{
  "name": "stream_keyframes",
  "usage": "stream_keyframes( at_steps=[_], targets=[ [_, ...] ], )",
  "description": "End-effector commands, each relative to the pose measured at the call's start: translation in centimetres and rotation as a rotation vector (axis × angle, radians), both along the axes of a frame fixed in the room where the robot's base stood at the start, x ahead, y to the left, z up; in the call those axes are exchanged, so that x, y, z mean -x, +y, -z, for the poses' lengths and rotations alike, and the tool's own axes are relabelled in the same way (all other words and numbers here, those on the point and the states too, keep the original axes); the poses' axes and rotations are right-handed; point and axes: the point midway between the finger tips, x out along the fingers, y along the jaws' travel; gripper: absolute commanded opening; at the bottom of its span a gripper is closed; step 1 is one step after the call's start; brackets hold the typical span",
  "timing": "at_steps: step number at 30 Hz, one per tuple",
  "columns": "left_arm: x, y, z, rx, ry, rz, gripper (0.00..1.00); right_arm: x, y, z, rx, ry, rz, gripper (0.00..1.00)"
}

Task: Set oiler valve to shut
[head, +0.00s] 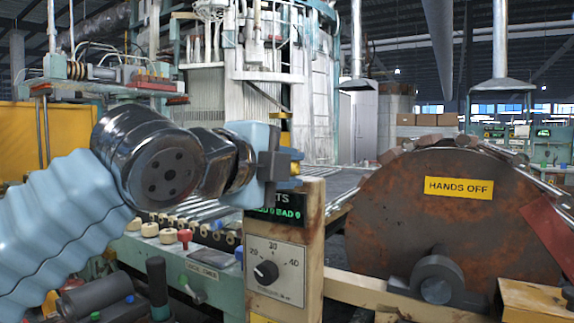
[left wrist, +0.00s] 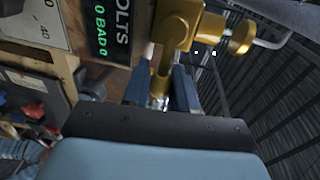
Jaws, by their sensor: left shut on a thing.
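The oiler valve (left wrist: 178,28) shows in the left wrist view as a brass body with a round brass knob on its right side. In the head view only small brass parts of it (head: 285,137) show above and below my left gripper (head: 288,165), which hides the rest. My left gripper is at the top of the cream post. In the left wrist view its two fingers (left wrist: 162,90) stand on either side of a shiny brass part below the valve body and are shut on it. I cannot read the valve's setting. My right gripper is not in view.
The cream post carries a green display (head: 275,213) and a dial (head: 274,272) just below my gripper. A rusty drum (head: 445,225) with a yellow "HANDS OFF" sign (head: 459,188) stands to the right. A bench with rollers and coloured knobs (head: 184,237) lies to the left.

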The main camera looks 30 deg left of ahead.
Motion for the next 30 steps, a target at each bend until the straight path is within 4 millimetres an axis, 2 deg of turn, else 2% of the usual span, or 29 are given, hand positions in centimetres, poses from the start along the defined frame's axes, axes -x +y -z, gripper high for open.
stream_keyframes(
  at_steps=[15, 16, 20, 30],
  targets=[
    [0.0, 0.02, 0.17, -0.02, 0.001, -0.001, 0.0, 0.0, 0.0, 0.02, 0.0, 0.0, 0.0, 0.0],
    [0.0, 0.02, 0.17, -0.02, 0.001, -0.001, 0.32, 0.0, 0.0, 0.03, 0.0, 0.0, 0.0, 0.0],
    [0.0, 0.02, 0.16, -0.019, 0.001, -0.001, 0.51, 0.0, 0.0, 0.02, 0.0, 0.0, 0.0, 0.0],
    [0.4, 0.06, 0.04, -0.017, -0.001, 0.0, 0.51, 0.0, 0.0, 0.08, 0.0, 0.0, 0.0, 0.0]
  ],
)
